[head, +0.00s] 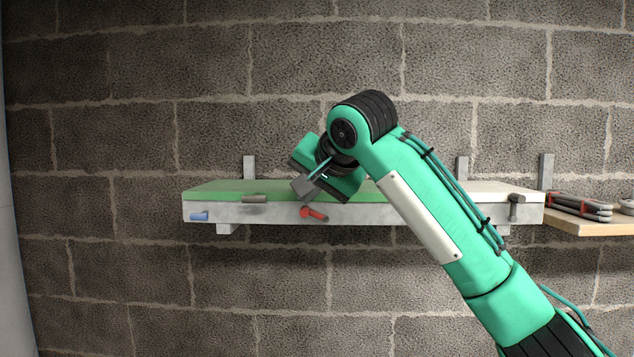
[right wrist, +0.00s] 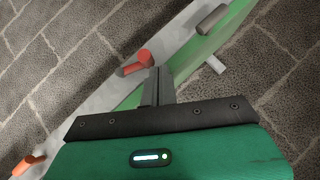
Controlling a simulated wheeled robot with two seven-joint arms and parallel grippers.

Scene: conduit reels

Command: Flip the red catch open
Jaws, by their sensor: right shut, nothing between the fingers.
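The red catch (head: 313,214) is on the grey front face of the wall shelf, below its green top. It sits tilted, its round end at upper left and its lever slanting down to the right. It also shows in the right wrist view (right wrist: 138,63), just beyond my fingertips. My right gripper (head: 303,190) is shut and empty, just above and left of the catch. In the right wrist view its closed fingers (right wrist: 157,85) appear close to the catch; I cannot tell whether they touch. My left gripper is not in view.
Red-and-grey tools (head: 580,207) lie on a wooden shelf (head: 590,226) at right. A block wall stands behind. Space below the shelf is clear.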

